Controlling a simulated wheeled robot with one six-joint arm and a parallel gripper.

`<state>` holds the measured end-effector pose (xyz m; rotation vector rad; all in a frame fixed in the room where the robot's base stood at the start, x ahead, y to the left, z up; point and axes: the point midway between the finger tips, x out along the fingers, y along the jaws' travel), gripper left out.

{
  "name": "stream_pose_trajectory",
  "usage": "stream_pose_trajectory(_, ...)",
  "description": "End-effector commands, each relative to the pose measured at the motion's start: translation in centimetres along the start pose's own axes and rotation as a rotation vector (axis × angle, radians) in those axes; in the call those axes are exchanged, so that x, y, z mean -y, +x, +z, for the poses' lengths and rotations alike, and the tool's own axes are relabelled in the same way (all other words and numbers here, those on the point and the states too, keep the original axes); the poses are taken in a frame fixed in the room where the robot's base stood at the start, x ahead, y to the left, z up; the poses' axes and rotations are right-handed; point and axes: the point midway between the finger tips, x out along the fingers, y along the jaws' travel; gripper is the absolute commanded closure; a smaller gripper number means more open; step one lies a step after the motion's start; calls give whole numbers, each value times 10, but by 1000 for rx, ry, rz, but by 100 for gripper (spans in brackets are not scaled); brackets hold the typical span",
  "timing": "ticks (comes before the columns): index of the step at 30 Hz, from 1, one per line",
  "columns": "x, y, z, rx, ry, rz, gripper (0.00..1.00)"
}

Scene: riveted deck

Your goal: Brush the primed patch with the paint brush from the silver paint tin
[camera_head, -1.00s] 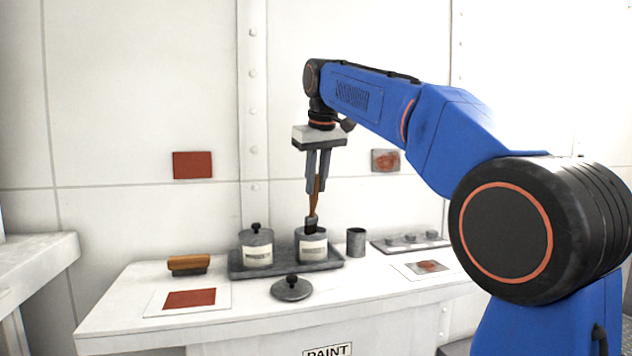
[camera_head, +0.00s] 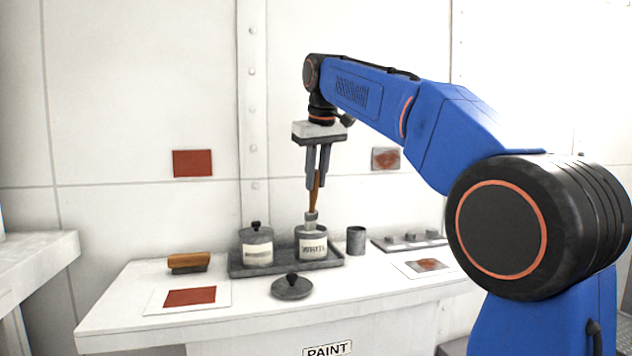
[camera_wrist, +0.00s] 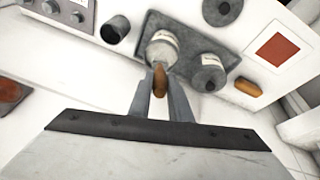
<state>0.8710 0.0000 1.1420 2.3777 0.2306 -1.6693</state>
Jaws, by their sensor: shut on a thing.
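My gripper (camera_head: 318,182) is shut on the brown handle of the paint brush (camera_head: 316,192), held upright, bristles down. The brush is directly over the open paint tin (camera_head: 312,246); its pale grey lower end is at the tin's mouth, and I cannot tell whether the tip is still inside. In the wrist view the brush handle (camera_wrist: 159,80) sits between the fingers, over the tin (camera_wrist: 161,52). Plain red patches show on the wall (camera_head: 192,164) and on a white sheet on the bench (camera_head: 190,298). Mottled grey-red patches are on the wall (camera_head: 386,160) and bench (camera_head: 428,266).
A lidded tin (camera_head: 256,246) shares the dark tray (camera_head: 288,270) with the open one. A loose lid (camera_head: 291,287) lies in front. A wooden-backed brush (camera_head: 188,262) is at left, a grey cup (camera_head: 356,240) and a knobbed panel (camera_head: 410,240) at right.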

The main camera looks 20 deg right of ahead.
Motion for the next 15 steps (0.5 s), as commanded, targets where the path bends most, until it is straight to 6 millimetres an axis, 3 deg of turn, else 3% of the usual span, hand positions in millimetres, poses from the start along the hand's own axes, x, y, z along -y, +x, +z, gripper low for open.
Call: stream_pose_trajectory(15,-3,-32,-11,-2,0,0,100)
